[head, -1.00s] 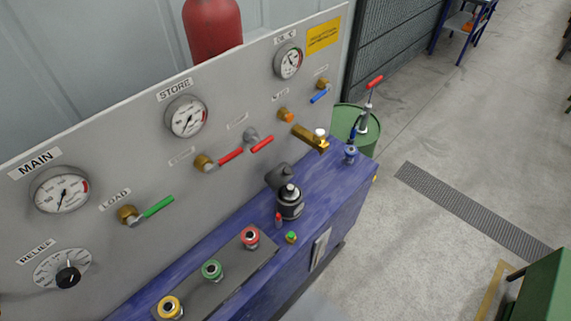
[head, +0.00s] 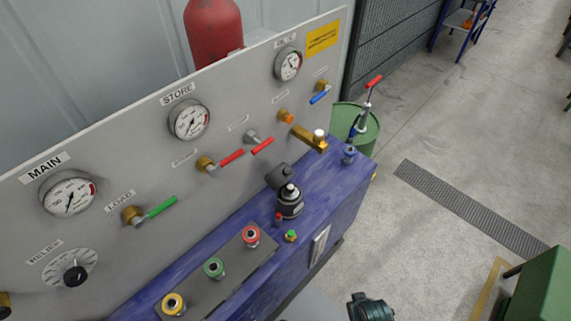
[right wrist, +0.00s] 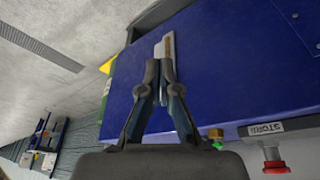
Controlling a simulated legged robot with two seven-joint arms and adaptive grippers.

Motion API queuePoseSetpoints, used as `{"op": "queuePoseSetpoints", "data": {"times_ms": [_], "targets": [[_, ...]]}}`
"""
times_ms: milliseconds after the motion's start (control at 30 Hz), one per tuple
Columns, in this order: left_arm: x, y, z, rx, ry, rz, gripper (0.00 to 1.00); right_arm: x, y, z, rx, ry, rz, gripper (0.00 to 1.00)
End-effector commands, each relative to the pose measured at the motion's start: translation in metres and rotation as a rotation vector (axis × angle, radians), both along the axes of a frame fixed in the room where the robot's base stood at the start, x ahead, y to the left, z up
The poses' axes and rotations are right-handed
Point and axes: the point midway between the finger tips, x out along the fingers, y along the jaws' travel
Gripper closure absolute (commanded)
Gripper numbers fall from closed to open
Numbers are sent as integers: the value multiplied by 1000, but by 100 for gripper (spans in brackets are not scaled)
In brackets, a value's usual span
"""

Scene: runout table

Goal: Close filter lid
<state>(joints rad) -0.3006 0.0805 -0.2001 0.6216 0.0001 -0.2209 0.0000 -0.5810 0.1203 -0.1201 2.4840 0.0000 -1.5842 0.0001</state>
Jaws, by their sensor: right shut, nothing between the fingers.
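The filter (head: 290,206) is a black cylindrical housing on the blue bench top in the head view. A dark grey round lid (head: 279,178) stands tilted up behind it, toward the panel, off the housing's mouth. Part of my right gripper or wrist (head: 371,307) shows at the bottom edge of the head view, in front of the bench and well away from the filter. In the right wrist view my right gripper (right wrist: 160,66) has its fingers together and empty, before the bench's blue front. The filter is not seen there. My left gripper is not in view.
A small green-topped fitting (head: 291,236) and a red-topped part (head: 278,219) sit close to the filter. The gauge panel (head: 100,220) rises behind. Open floor lies right.

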Motion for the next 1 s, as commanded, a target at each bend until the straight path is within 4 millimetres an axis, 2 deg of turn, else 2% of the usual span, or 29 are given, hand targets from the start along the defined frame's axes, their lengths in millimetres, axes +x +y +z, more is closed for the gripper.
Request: {"op": "queuePoseSetpoints", "data": {"times_ms": [100,167,367,467,600,700,833,1000], "targets": [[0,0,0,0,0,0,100,41,22,11,51,-89,72,100],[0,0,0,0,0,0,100,60,34,18,80,-133,112,100],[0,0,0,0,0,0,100,128,79,53,170,-288,265,100],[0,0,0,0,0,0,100,164,104,80,216,-374,361,100],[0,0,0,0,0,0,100,213,138,127,273,-487,506,100],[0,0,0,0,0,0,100,242,154,163,298,-551,595,100],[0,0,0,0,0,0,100,276,165,210,317,-616,682,100],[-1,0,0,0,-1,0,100,309,164,266,327,-674,738,100]]}}
